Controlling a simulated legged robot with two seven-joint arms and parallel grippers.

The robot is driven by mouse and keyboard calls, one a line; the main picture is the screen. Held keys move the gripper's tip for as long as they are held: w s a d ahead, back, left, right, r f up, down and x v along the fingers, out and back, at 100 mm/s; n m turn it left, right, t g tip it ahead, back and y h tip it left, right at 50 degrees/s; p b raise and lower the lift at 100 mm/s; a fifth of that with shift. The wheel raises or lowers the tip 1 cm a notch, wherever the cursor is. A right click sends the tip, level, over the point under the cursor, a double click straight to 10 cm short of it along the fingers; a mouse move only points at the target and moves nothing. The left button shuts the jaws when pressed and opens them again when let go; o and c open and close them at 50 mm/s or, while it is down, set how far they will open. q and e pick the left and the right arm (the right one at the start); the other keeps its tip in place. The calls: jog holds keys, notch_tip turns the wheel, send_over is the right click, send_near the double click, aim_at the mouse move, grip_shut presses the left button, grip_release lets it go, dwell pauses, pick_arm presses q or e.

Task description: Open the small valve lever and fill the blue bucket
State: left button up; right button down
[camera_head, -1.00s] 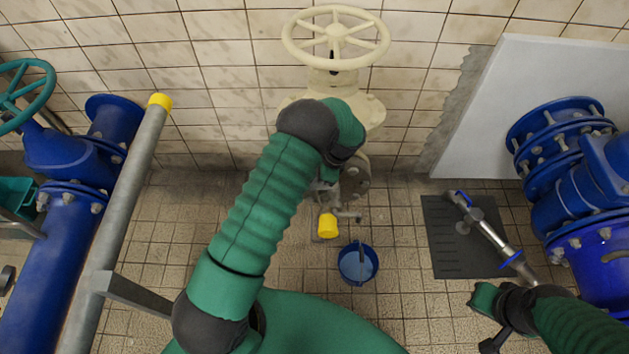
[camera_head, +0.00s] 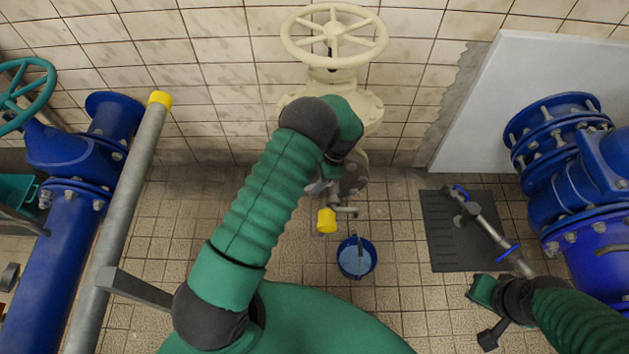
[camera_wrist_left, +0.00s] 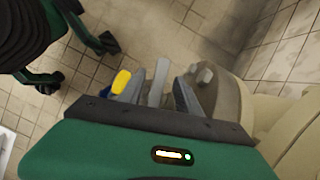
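The blue bucket (camera_head: 345,268) stands upright on the tiled floor below the small valve's outlet pipe (camera_head: 346,210). Its inside looks light blue; I cannot tell whether that is water. A yellow cap (camera_head: 327,221) sits beside the outlet and also shows in the left wrist view (camera_wrist_left: 121,82). My left gripper (camera_head: 322,188) is at the small valve, partly hidden by its own wrist. In the left wrist view its fingers (camera_wrist_left: 159,92) stand apart on both sides of a grey lever (camera_wrist_left: 157,80), with gaps showing. My right gripper (camera_head: 484,318) is open and empty at the lower right.
A cream valve with a handwheel (camera_head: 334,38) stands behind the small valve by the wall. Blue pipes stand at left (camera_head: 62,240) and right (camera_head: 590,185). A grey railing (camera_head: 122,220) runs at left. A hose nozzle (camera_head: 485,222) lies on the dark mat (camera_head: 450,245).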

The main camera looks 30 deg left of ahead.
pick_arm(q)
jog(key=p+v, duration=0.3)
jog(key=v, duration=1.3)
jog(key=shift+w+d+r, duration=0.15)
jog(key=shift+w+r, duration=0.05)
jog(key=shift+r, duration=0.15)
jog(key=shift+s, duration=0.1)
